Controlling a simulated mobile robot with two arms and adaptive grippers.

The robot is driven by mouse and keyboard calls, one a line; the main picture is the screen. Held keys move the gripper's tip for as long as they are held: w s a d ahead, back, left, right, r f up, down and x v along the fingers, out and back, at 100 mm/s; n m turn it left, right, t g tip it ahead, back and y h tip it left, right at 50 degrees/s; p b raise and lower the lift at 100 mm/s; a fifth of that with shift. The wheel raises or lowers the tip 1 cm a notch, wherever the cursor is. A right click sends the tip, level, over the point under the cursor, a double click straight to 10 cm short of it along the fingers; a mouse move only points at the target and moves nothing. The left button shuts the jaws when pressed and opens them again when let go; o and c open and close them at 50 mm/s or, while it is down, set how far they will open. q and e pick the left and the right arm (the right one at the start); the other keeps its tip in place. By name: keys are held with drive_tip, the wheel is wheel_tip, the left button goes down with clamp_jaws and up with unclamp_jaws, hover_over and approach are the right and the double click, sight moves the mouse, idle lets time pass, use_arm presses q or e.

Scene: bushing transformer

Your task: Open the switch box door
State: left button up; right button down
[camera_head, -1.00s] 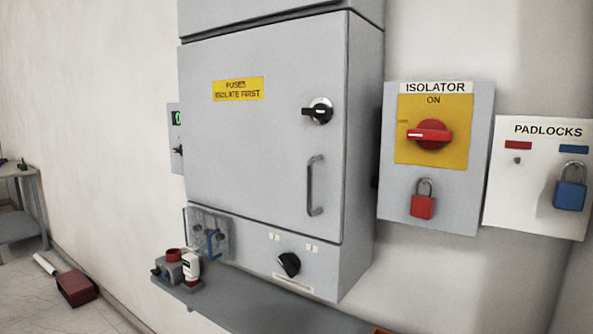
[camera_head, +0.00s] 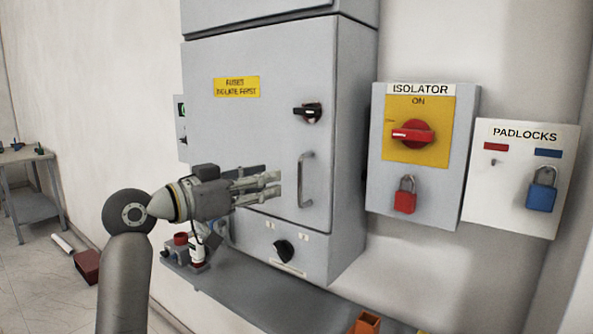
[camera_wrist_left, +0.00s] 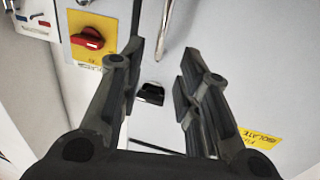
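The grey switch box door (camera_head: 255,130) is closed in the head view, with a yellow fuse label. It carries a black rotary latch (camera_head: 308,113) and a vertical metal handle (camera_head: 305,180) near its right edge. My left gripper (camera_head: 280,184) is in front of the lower door, to the left of the handle. In the left wrist view its two fingers (camera_wrist_left: 155,85) are spread apart with nothing between them touching. The latch (camera_wrist_left: 150,92) shows beyond the gap and the handle (camera_wrist_left: 166,25) shows near the top. My right gripper is in neither view.
An isolator panel (camera_head: 445,190) with a red switch (camera_head: 412,134) and red padlock (camera_head: 405,196) is right of the box. A padlocks board (camera_head: 500,205) holds a blue padlock (camera_head: 541,189). A shelf (camera_head: 290,300) runs below, with an orange bin (camera_head: 366,323).

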sight(299, 172)
use_arm(q)
drive_tip(key=p+x, duration=0.3)
drive_tip(key=x, duration=0.6)
drive_tip(key=shift+w+d+f, duration=0.15)
drive_tip(key=shift+w+d, duration=0.25)
drive_tip(key=shift+w, duration=0.15)
drive_tip(key=shift+c, duration=0.5)
clamp_jaws()
